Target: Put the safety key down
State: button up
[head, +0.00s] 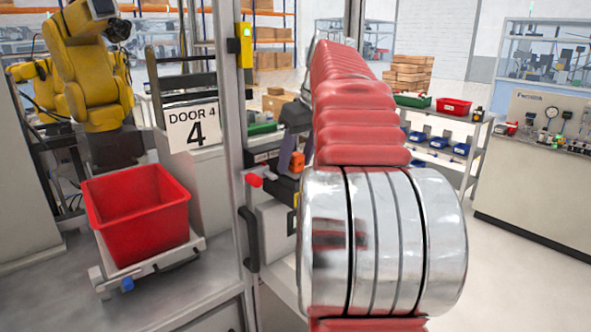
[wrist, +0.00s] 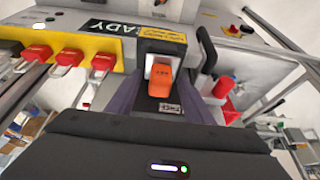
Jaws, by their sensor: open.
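The orange safety key (wrist: 162,77) sits at a dark holder with a white label below it in the wrist view. It also shows as a small orange block in the head view (head: 297,162), beside the cell door post. My gripper (wrist: 163,100) is open, with one purple finger on each side of the key. Gaps show between the fingers and the key. In the head view my red and silver arm hides much of the gripper, and only a bit of purple finger (head: 285,153) shows.
A black door handle (wrist: 207,48) and a red knob (wrist: 224,86) are close on the right. A red bin (head: 136,210) stands behind the fence at left in the head view.

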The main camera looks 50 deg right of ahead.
aim_at(296, 154)
dwell(0.5)
grip_shut()
dwell(0.4)
jog(key=shift+r, duration=5)
